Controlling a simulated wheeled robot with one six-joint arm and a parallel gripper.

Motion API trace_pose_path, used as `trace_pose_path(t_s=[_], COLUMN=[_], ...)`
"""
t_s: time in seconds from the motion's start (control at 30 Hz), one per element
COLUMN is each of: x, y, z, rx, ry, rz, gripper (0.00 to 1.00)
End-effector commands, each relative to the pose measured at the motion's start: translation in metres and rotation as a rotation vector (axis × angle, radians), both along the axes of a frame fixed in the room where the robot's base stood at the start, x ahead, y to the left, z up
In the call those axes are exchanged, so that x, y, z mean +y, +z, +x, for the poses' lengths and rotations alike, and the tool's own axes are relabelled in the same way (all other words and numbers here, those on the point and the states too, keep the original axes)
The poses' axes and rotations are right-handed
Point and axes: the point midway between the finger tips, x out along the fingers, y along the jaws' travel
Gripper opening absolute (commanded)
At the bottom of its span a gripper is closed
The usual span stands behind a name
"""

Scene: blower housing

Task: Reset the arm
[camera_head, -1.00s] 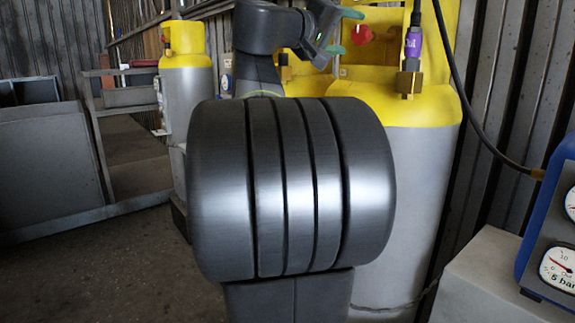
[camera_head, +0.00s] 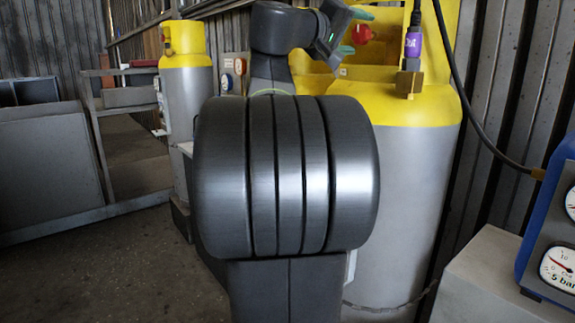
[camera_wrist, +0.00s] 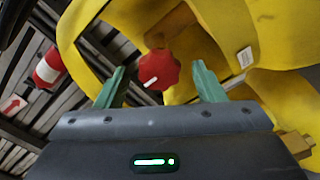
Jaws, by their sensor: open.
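My gripper (camera_head: 353,30) is at the top of the head view, in front of the yellow upper part of the large cylinder. Its two green fingers are apart with nothing between them. In the wrist view my gripper (camera_wrist: 158,88) is open, and a red valve knob (camera_wrist: 159,70) with a white mark shows beyond the gap between the fingertips. The red knob (camera_head: 361,34) also shows in the head view just beside the fingers. The fingers do not appear to touch it. My own dark arm covers the middle of the head view.
The large yellow-topped cylinder (camera_head: 420,170) stands close behind my arm. A smaller cylinder (camera_head: 187,110) stands at the left. A black hose (camera_head: 480,130) runs down the right to a blue gauge box (camera_head: 550,220). Grey metal bins (camera_head: 45,160) stand at far left. Floor is open at the lower left.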

Motion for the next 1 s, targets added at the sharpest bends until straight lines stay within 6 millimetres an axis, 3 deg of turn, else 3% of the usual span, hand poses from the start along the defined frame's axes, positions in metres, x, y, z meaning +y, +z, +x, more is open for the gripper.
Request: trace_pose_path(t_s=[0.2,1.0], x=[-0.037,-0.035], y=[-0.001,0.004], z=[0.028,0.027], rx=[0.001,0.587], ry=[-0.003,0.001], rz=[0.0,-0.456], gripper=[0.63,0.63])
